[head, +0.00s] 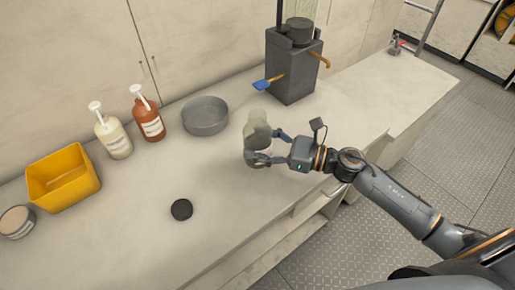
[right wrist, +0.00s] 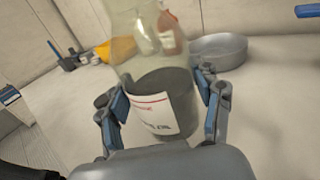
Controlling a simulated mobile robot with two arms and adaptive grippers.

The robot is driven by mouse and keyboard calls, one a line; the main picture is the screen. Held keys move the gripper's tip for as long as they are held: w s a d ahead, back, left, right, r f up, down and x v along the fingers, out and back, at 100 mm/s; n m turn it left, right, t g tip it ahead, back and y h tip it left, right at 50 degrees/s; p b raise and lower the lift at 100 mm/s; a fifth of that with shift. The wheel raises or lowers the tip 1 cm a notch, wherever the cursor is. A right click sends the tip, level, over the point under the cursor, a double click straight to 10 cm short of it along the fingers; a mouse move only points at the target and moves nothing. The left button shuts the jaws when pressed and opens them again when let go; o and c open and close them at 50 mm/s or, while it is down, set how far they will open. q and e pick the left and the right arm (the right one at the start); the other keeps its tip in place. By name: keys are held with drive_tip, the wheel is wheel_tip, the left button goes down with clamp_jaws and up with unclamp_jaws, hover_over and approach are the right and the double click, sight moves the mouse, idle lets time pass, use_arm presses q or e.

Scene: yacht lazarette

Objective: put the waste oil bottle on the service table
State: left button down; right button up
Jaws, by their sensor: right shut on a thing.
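The waste oil bottle (head: 257,129) is a clear bottle with dark contents low down and a white label. It stands about upright over the pale worktop (head: 235,225); whether its base touches I cannot tell. My right gripper (head: 259,150) is shut on it from the right side. In the right wrist view the bottle (right wrist: 163,98) sits between the two fingers (right wrist: 162,108), its label facing the camera. My left gripper is not in view.
A grey round pan (head: 205,117), a red-brown pump bottle (head: 148,118), a cream pump bottle (head: 114,138), a yellow bin (head: 62,178) and a jar (head: 16,222) line the back. A dark disc (head: 181,209) lies in front. A grey boxy unit (head: 293,72) stands behind.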

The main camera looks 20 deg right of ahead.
sight(258, 150)
drive_tip(key=shift+w+f, duration=0.45)
drive_tip(key=shift+f, duration=0.05)
wheel_tip(258, 150, down, 3)
drive_tip(key=shift+w+f, duration=0.15)
drive_tip(key=shift+f, duration=0.05)
drive_tip(key=shift+f, duration=0.1)
drive_tip(key=shift+f+b, duration=0.1)
drive_tip(key=shift+b, duration=0.2)
drive_tip(key=o, duration=1.3)
drive_tip(key=shift+c, duration=0.2)
drive_tip(key=shift+d+r+p, duration=0.1)
drive_tip(key=shift+r+p, duration=0.15)
drive_tip(key=shift+p, duration=0.05)
